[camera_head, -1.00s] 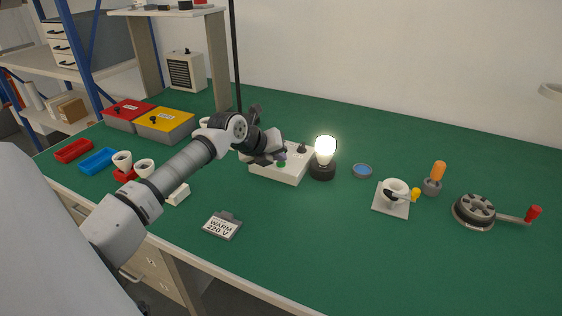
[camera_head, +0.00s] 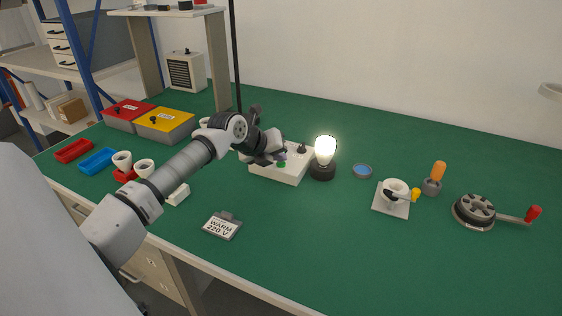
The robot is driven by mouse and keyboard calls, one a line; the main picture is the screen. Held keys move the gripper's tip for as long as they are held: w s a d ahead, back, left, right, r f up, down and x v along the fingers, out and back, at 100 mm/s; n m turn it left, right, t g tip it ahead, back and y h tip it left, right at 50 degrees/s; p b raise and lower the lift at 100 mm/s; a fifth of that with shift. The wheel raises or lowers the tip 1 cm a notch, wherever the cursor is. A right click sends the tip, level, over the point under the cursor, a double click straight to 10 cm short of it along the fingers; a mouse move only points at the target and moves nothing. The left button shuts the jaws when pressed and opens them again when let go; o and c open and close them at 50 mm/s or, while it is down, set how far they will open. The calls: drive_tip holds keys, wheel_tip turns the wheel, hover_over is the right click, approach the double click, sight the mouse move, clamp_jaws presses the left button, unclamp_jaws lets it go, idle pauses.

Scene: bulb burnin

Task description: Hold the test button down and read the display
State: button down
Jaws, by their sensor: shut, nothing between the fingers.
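A white test box (camera_head: 292,176) stands mid-table with a green button (camera_head: 281,164) on its top and a dark knob (camera_head: 301,147) towards its back right. My gripper (camera_head: 280,157) is shut and empty, with its tips at the green button; whether they press it I cannot tell. My arm covers the box's left part, and no display is readable in this view. A lit bulb (camera_head: 325,149) stands upright in a black socket (camera_head: 322,171) just right of the box.
Right are a blue round dish (camera_head: 362,171), a white plate with a cup (camera_head: 394,188), an orange-handled tool (camera_head: 437,173) and a crank wheel (camera_head: 474,209). Red (camera_head: 128,113) and yellow (camera_head: 165,123) boxes stand left. The front right is clear.

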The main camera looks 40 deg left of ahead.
sight(278, 167)
drive_tip(key=shift+r+p, duration=0.3)
drive_tip(key=shift+r, duration=0.55)
drive_tip(key=shift+r+p, duration=1.15)
drive_tip(key=shift+r, duration=1.4)
drive_tip(key=shift+s+f, duration=0.1)
drive_tip(key=shift+f, duration=0.05)
